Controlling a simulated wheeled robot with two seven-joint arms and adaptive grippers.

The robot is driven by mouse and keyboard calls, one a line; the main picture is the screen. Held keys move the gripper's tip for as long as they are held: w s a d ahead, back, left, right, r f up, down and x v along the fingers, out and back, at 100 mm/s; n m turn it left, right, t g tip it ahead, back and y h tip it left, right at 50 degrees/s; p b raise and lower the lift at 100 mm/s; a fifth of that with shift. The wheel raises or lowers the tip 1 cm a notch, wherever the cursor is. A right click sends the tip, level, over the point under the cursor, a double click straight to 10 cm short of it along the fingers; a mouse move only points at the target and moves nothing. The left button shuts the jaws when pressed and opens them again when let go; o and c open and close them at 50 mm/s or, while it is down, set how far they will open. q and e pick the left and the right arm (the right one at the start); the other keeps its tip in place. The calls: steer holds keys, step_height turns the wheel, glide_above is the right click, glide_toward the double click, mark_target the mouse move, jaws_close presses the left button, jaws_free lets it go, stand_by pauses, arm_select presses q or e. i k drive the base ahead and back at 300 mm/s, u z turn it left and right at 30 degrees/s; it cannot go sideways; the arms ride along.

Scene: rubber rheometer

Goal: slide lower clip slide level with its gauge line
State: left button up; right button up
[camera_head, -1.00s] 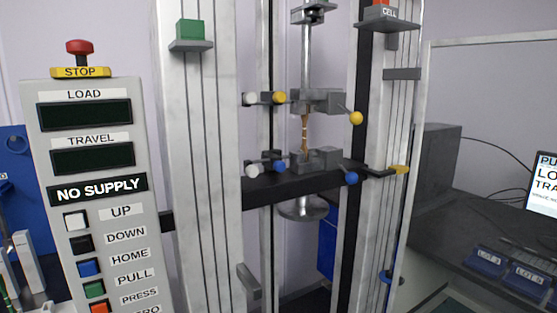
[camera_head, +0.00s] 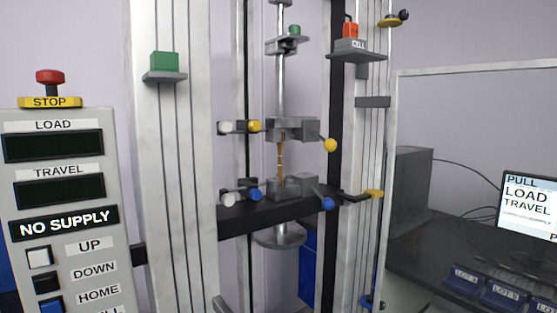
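A tan strip specimen (camera_head: 281,158) stands upright between an upper grey grip (camera_head: 293,130) and a lower grey grip (camera_head: 291,187) in the frame. A lower rod with a white end and a blue knob (camera_head: 255,194) sits left of the lower grip. A similar upper rod with a yellow knob (camera_head: 254,126) sits left of the upper grip. I cannot tell for sure which part is the lower clip slide. A yellow piece (camera_head: 375,193) sits on the right column, beside a dark arm. Gauge lines on the strip are too small to make out. Neither gripper is in view.
A control panel (camera_head: 62,220) with a red stop button (camera_head: 49,77) stands at the left, its display reading NO SUPPLY. Upright columns (camera_head: 172,180) flank the grips. A dark desk (camera_head: 430,255) with a monitor (camera_head: 531,205) and blue lot trays (camera_head: 505,292) is at the right.

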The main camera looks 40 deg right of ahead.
mark_target(252, 191)
steer(key=z, duration=0.3)
steer(key=k, duration=0.4)
steer(key=z, duration=0.95)
steer(key=i, duration=0.85)
steer(key=u, duration=1.1)
steer(key=i, duration=0.2)
steer(key=u, duration=0.1)
